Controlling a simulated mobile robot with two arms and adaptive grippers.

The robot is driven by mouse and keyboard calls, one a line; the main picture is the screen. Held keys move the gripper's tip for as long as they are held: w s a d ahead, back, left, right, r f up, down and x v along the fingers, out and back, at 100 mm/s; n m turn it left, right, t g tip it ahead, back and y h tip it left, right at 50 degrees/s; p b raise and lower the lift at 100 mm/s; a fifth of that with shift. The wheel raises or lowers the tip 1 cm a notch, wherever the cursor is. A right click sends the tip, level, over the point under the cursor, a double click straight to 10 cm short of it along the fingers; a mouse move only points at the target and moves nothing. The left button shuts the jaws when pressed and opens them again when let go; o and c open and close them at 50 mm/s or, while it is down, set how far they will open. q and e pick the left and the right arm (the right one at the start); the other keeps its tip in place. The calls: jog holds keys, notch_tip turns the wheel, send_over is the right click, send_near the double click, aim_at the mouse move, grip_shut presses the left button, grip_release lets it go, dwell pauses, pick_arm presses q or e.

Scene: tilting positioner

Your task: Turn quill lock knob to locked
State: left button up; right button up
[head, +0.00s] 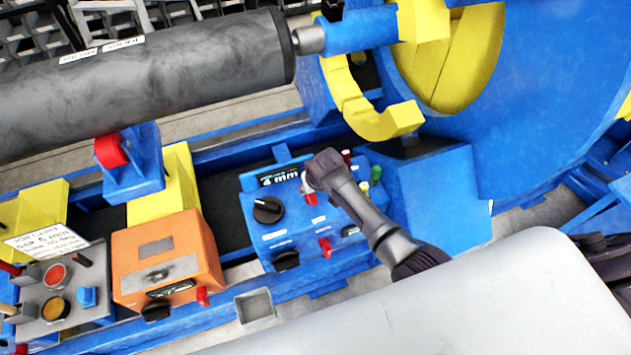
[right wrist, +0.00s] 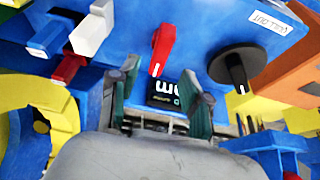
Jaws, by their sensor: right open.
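A blue control box (head: 262,233) carries several knobs and levers, and I cannot read which is the quill lock knob. A small red pointer knob (right wrist: 162,48) stands on its face in the right wrist view; it also shows in the head view (head: 311,198). A black round knob with a white mark (right wrist: 237,63) is to its right in the wrist view and to its left in the head view (head: 268,209). My right gripper (right wrist: 162,88) is open and empty, its fingers pointing at the panel, the red knob ahead between them. My left gripper is out of view.
A display (right wrist: 165,95) lies behind the fingers. Red, white and blue levers (right wrist: 92,30) stick out close to the left finger in the wrist view. An orange box (head: 165,252) and a grey button panel (head: 60,290) are left. A large grey roller (head: 150,80) lies above.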

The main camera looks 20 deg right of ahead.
jog(key=v, duration=0.5)
jog(key=shift+s+r, duration=0.1)
jog(key=shift+r, duration=0.3)
jog(key=shift+n+g, duration=0.3)
jog(key=shift+g, duration=0.3)
jog(key=s+f, duration=0.3)
jog(key=f, duration=0.2)
jog(key=s+d+f+b, duration=0.1)
jog(key=s+f, duration=0.2)
jog(key=f, duration=0.3)
jog(key=s+d+f+b, duration=0.1)
jog(key=s+f, duration=0.2)
jog(key=f, duration=0.3)
jog(key=shift+f, duration=0.1)
jog(key=s+d+f+b, duration=0.1)
jog(key=s+f, duration=0.6)
jog(key=s, duration=0.5)
jog(key=s+d+f+n+g+b, duration=0.1)
jog(key=s+d+f, duration=0.1)
jog(key=s+f, duration=0.6)
jog(key=s+d+f+g+b, duration=0.1)
jog(key=s+f, duration=0.6)
jog(key=s, duration=1)
jog(key=shift+d+f+n, duration=0.2)
jog(key=shift+f+n, duration=0.1)
jog(key=shift+f, duration=0.05)
jog(key=shift+s, duration=0.1)
